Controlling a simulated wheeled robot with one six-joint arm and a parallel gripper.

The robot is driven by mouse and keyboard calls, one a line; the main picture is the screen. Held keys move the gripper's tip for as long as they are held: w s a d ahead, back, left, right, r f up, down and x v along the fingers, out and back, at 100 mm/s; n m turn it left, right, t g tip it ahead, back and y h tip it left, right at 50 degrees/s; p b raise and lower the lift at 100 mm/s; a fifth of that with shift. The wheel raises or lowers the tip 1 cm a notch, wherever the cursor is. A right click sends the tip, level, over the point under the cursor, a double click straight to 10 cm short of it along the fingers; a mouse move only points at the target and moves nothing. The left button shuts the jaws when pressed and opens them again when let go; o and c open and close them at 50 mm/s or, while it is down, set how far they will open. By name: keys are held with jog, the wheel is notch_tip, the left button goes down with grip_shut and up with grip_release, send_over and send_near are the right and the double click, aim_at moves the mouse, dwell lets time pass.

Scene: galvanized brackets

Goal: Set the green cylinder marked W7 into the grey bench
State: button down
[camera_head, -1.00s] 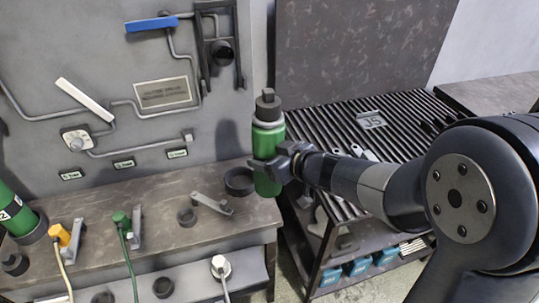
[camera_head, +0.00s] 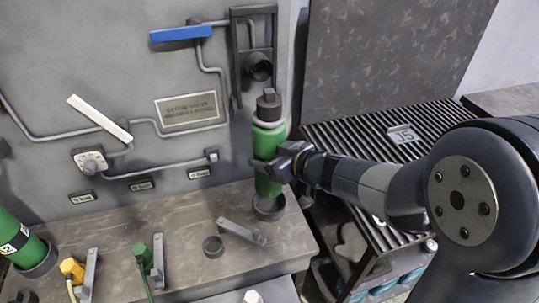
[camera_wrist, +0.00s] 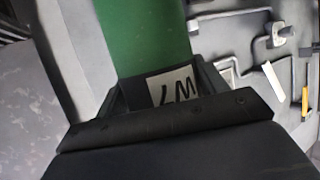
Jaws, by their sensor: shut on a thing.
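The green cylinder (camera_head: 268,146) with a dark valve top is upright in my gripper (camera_head: 272,167), at the right end of the grey bench (camera_head: 185,218). My gripper is shut around its middle. In the wrist view the cylinder (camera_wrist: 148,35) shows as a green band, with the label W7 (camera_wrist: 174,86) between the jaws. A dark ring holder (camera_head: 269,209) on the bench is directly below the cylinder's lower end in the head view. I cannot tell whether the bottom is above the ring or just inside it.
Another green cylinder (camera_head: 18,240) leans in a ring at far left. A panel with pipes and a blue handle (camera_head: 181,34) rises behind. A slatted table (camera_head: 350,133) is right.

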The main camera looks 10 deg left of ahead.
jog(key=shift+f+b, duration=1.8)
jog(key=shift+b, duration=0.35)
jog(key=shift+r, duration=0.25)
jog(key=shift+p, duration=0.8)
jog(key=shift+f, duration=0.25)
